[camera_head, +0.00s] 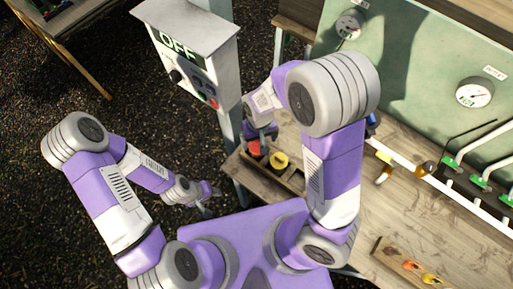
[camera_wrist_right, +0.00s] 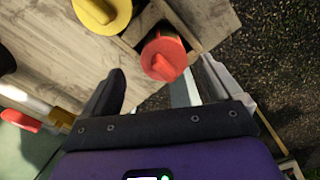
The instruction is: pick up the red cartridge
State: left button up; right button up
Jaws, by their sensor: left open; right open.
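The red cartridge (camera_head: 256,147) stands in the end slot of a wooden rack at the bench's left corner. In the right wrist view the red cartridge (camera_wrist_right: 163,58) shows its round cap with a raised grip bar, just beyond the fingers. My right gripper (camera_head: 262,132) is open and just over the red cartridge, with nothing held; its jaw also shows in the wrist view (camera_wrist_right: 160,88). I cannot tell whether it touches the cap. My left gripper (camera_head: 209,200) is open and empty, low over the dark ground left of the bench.
A yellow cartridge (camera_head: 280,161) stands beside the red one and also shows in the wrist view (camera_wrist_right: 100,14). A grey OFF box (camera_head: 190,55) on a post stands close behind my right gripper. A green gauge panel (camera_head: 410,75) backs the bench (camera_head: 385,215).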

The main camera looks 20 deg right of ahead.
aim_at(258, 146)
jog(key=f, duration=0.3)
jog(key=f+b, duration=0.1)
jog(key=f, duration=0.2)
jog(key=shift+a, duration=0.2)
jog(key=shift+s+r, duration=0.1)
jog(key=c, duration=1.1)
